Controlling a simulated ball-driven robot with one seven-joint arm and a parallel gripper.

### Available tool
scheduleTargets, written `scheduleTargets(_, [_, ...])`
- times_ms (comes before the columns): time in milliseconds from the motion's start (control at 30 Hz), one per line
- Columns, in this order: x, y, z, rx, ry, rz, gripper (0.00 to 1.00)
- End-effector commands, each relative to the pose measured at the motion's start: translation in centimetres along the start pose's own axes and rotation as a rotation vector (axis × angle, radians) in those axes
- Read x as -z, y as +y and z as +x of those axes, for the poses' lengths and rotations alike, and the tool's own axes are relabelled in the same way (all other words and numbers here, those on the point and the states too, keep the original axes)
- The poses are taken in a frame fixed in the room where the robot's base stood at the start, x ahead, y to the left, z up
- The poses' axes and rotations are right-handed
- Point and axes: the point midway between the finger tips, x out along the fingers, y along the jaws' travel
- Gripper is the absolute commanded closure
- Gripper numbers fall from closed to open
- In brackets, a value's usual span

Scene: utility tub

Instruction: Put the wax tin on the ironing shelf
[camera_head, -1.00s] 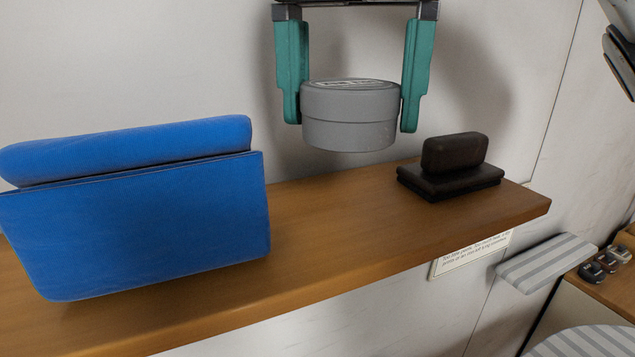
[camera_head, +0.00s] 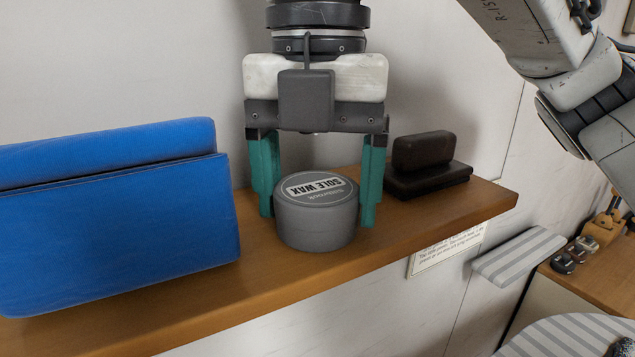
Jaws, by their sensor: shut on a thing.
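The wax tin (camera_head: 316,228) is a round grey tin with a "SOLE WAX" label on its lid. It is upright, at the top surface of the wooden shelf (camera_head: 268,296), between a blue folded item and a dark brush-like block. Its base appears to touch the wood. My gripper (camera_head: 316,205) points down from above, with its teal fingers on the tin's left and right sides, shut on it. The tin hides a little of the shelf behind it.
The blue folded item (camera_head: 110,225) fills the shelf's left part. The dark block (camera_head: 425,165) stands close to the right finger. A striped pad (camera_head: 518,256) and a wooden surface with small items (camera_head: 572,254) are lower right. A paper notice (camera_head: 440,255) hangs below the shelf.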

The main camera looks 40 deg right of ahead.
Motion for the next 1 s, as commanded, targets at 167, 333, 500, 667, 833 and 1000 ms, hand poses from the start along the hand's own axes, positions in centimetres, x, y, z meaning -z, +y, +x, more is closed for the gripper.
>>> scheduleTargets(167, [0.0,0.0,0.1,0.001,0.0,0.0,0.08])
scheduleTargets(333, [0.0,0.0,0.1,0.0,0.0,0.0,0.0])
scheduleTargets(500, [0.0,0.0,0.0,0.0,0.0,0.001,0.0])
scheduleTargets(667, [0.0,0.1,-1.4,-0.001,0.0,0.001,0.0])
scheduleTargets(833, [0.0,0.0,-4.9,0.0,-0.004,0.004,0.0])
scheduleTargets(1000, [-0.1,0.0,-8.4,0.0,-0.004,0.004,0.0])
